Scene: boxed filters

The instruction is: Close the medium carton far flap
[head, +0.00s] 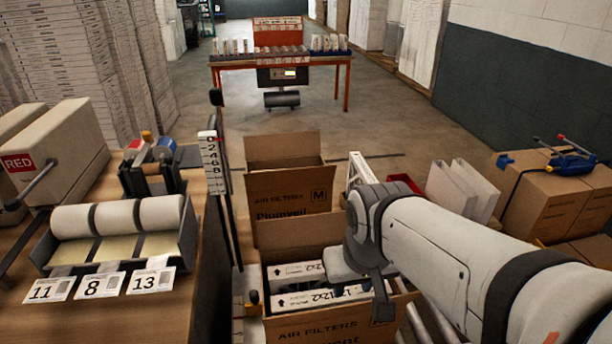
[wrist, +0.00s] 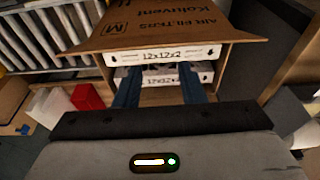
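The medium carton (head: 388,321), marked AIR FILTERS, stands open in the head view with white boxed filters (head: 305,300) inside. Its far flap (head: 298,232) stands up at the back edge. Its printed near flap (wrist: 180,28) is folded outward and shows at the top of the wrist view. My gripper (head: 350,262) is over the carton's right side in the head view. In the wrist view its two dark blue fingers (wrist: 158,78) are apart with nothing between them, pointing toward the filters. I do not see the far flap in the wrist view.
Another open carton (head: 290,190), marked Plumveil, stands just behind. A table (head: 200,285) with label rolls is on the left, beside a numbered post (head: 214,165). Open floor (head: 240,110) extends behind.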

